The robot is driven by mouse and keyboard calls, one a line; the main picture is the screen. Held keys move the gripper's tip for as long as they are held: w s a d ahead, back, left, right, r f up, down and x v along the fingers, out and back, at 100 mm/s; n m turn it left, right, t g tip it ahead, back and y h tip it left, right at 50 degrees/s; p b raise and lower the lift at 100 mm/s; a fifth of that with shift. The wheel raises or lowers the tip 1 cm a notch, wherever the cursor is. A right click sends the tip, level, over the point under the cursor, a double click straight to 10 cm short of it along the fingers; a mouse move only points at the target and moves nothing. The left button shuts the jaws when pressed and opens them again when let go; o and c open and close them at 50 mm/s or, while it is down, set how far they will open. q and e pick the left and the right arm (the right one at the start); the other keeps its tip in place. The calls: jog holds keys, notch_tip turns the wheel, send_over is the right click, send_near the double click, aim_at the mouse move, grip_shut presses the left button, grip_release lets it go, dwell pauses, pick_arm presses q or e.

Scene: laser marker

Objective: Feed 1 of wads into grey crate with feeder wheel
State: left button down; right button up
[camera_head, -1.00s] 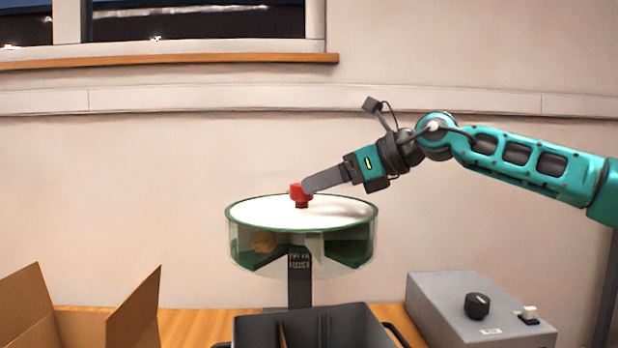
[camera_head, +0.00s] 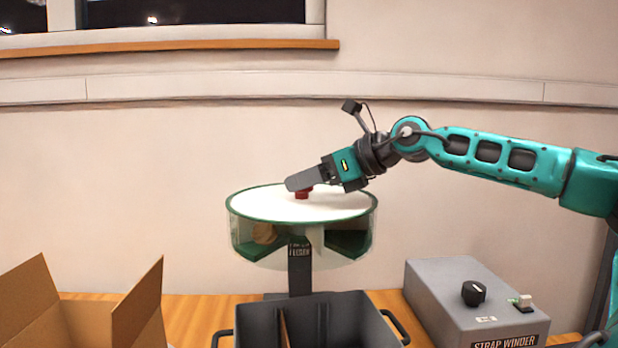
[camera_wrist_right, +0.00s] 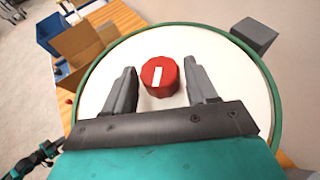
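The feeder wheel (camera_head: 340,206) is a round drum with a white top, green rim and clear walls on a dark post. A red knob (camera_head: 302,195) with a white mark stands at its centre; it also shows in the right wrist view (camera_wrist_right: 160,76). A tan wad (camera_head: 265,233) sits behind the clear wall at the left. The grey crate (camera_head: 362,312) stands below, in front of the post. My right gripper (camera_wrist_right: 160,84) is open, with one finger on each side of the knob and visible gaps. In the head view the right gripper (camera_head: 298,184) partly covers the knob.
An open cardboard box (camera_head: 85,315) stands at the left. A grey strap winder (camera_head: 450,285) with a black dial stands at the right. A blue bin (camera_wrist_right: 50,32) shows beyond the box in the right wrist view.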

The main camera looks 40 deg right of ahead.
grip_shut()
dwell(0.3)
